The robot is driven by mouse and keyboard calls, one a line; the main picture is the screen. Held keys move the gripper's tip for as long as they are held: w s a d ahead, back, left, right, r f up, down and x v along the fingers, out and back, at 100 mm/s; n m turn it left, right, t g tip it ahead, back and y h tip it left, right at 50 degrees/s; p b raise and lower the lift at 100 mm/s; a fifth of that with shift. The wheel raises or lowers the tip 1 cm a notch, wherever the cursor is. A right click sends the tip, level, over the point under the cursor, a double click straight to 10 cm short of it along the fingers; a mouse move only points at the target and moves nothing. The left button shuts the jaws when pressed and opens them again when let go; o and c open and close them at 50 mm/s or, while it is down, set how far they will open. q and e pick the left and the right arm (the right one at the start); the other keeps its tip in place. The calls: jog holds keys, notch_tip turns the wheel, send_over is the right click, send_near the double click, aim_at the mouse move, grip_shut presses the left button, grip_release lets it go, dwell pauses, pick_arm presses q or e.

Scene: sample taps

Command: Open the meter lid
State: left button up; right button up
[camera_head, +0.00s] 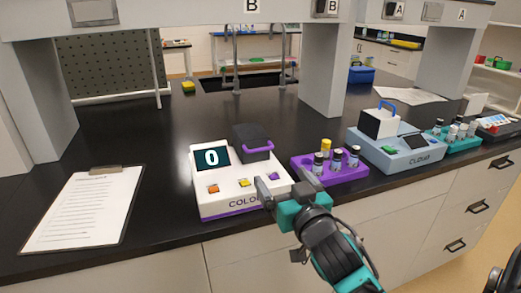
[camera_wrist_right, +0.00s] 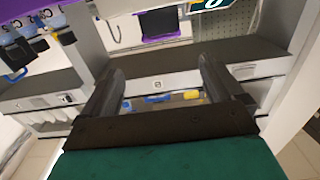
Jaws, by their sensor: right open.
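The white meter marked COLO (camera_head: 225,203) stands near the counter's front edge, its display reading 0. Its dark lid (camera_head: 250,135) with a purple handle (camera_head: 258,149) sits at the back right of its top and looks down. My right gripper (camera_head: 287,188) is open and empty, in front of the meter's right side and apart from the handle. In the wrist view my open fingers (camera_wrist_right: 160,82) have nothing between them. Part of the dark lid (camera_wrist_right: 158,22) shows at that view's top. My left gripper is not in view.
A purple rack with vials (camera_head: 345,174) stands right of the meter. Further right are a blue-grey CLOUD meter (camera_head: 405,158) and a teal vial rack (camera_head: 462,145). A clipboard (camera_head: 80,210) lies at left.

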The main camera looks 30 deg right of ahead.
send_near(253, 145)
jog(key=x, duration=0.2)
jog(key=d+x, duration=0.1)
jog(key=x, duration=0.2)
jog(key=shift+d, duration=0.15)
